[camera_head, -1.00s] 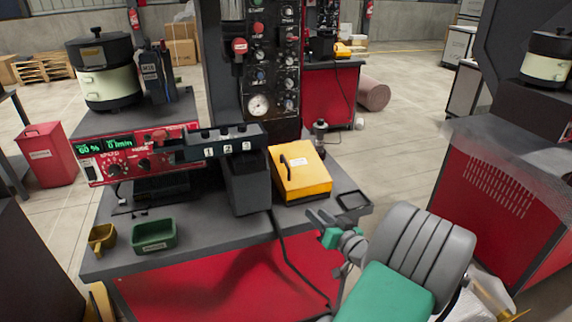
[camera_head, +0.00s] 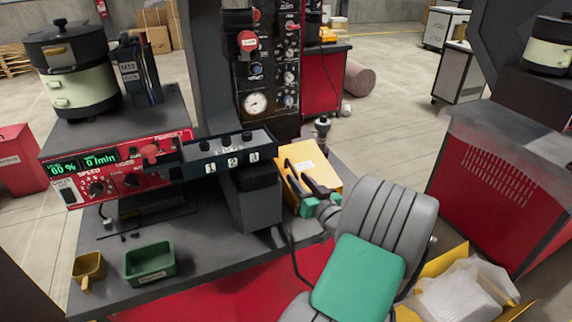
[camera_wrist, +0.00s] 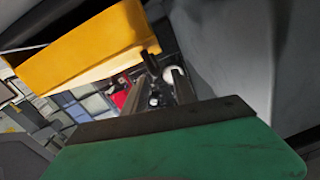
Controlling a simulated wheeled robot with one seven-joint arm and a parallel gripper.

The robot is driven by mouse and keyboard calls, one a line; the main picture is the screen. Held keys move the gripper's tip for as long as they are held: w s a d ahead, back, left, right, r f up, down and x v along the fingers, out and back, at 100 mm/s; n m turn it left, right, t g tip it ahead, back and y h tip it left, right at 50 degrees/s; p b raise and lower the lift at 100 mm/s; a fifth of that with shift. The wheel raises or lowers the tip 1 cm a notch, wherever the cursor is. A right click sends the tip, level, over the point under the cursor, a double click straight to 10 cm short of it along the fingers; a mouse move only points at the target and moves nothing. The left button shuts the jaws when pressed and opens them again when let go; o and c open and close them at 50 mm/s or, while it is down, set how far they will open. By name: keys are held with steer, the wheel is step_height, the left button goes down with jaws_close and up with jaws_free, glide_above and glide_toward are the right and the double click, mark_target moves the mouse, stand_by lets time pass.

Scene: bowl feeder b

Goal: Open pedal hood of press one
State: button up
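The yellow pedal hood (camera_head: 297,158), a box with a white label on top, stands at the right end of the dark bench in the head view. It also fills the upper left of the wrist view (camera_wrist: 85,45). My gripper (camera_head: 299,177) is in front of the hood, its two dark fingers apart and overlapping the hood's front face in the head view. The hood's dark handle cannot be told apart from the fingers there. I cannot tell whether the fingers touch the hood.
A dark grey box (camera_head: 254,204) stands just left of the hood, below the 1-2-3 switch panel (camera_head: 216,155). A green tray (camera_head: 150,263) and a small yellow scoop (camera_head: 88,270) lie at the bench's left front. A red cabinet (camera_head: 497,185) stands to the right.

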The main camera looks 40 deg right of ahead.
mark_target(293, 168)
steer(key=x, duration=0.4)
steer(key=p+x, duration=0.1)
steer(key=x, duration=0.1)
steer(key=shift+d, duration=0.45)
steer(key=shift+c, duration=0.2)
jaws_close()
stand_by(0.6)
